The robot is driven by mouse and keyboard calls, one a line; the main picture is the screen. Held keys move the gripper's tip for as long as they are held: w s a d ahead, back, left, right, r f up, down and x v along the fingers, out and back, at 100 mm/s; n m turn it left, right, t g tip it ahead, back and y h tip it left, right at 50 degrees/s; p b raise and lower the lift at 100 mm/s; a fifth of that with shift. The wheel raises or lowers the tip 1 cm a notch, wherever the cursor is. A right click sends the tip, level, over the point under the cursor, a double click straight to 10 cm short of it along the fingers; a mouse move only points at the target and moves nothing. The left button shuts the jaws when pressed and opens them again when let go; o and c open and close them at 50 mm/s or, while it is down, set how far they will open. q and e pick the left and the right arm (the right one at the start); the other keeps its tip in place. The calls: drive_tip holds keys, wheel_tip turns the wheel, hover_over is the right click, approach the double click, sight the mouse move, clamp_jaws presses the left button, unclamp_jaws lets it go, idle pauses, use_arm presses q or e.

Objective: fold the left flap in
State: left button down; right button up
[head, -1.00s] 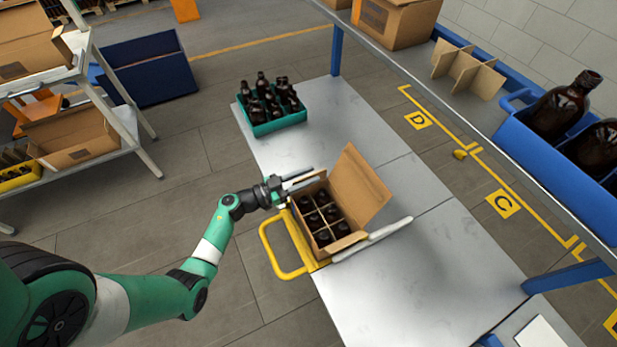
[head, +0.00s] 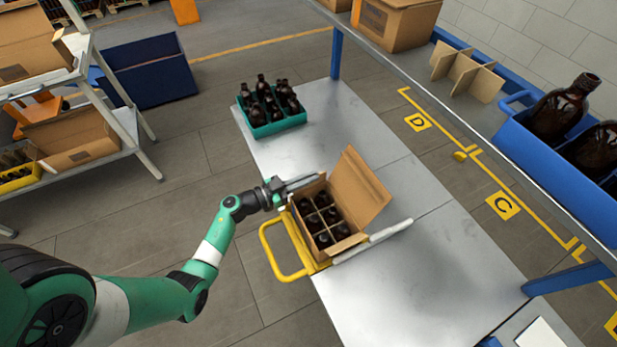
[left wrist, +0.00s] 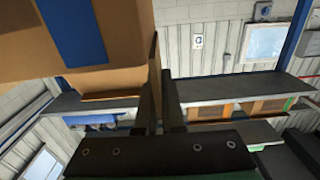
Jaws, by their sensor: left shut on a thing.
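An open cardboard box (head: 341,248) stands on the metal table, with dark bottles (head: 322,220) in its divided cells. A broad flap (head: 358,190) stands up and leans outward on its right side. My left gripper (head: 301,182) is at the box's back left corner, its fingers close together. In the left wrist view my left gripper (left wrist: 160,105) is shut on a thin cardboard edge, which looks like a box flap (left wrist: 156,75). The head view barely shows that flap, so I cannot tell its exact tilt. My right gripper is not in view.
A yellow frame (head: 284,262) sits at the box's left, and a pale bar (head: 375,240) runs along its front. A green crate of bottles (head: 278,124) stands farther back. The table (head: 410,285) is clear at the front right.

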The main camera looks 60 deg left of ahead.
use_arm(q)
drive_tip(key=shift+d+m+p, duration=0.55)
drive_tip(key=shift+m+p, duration=0.15)
drive_tip(key=shift+m, duration=0.6)
drive_tip(key=shift+d+f+m, duration=0.15)
drive_tip(key=shift+d+m, duration=0.3)
drive_tip(key=shift+m, duration=0.65)
drive_tip(key=shift+d+f+m, duration=0.25)
drive_tip(key=shift+d+m, duration=0.1)
drive_tip(key=shift+m, duration=0.65)
drive_tip(key=c, duration=1)
unclamp_jaws()
drive_tip(key=shift+s+p, duration=0.1)
drive_tip(key=shift+p, duration=0.2)
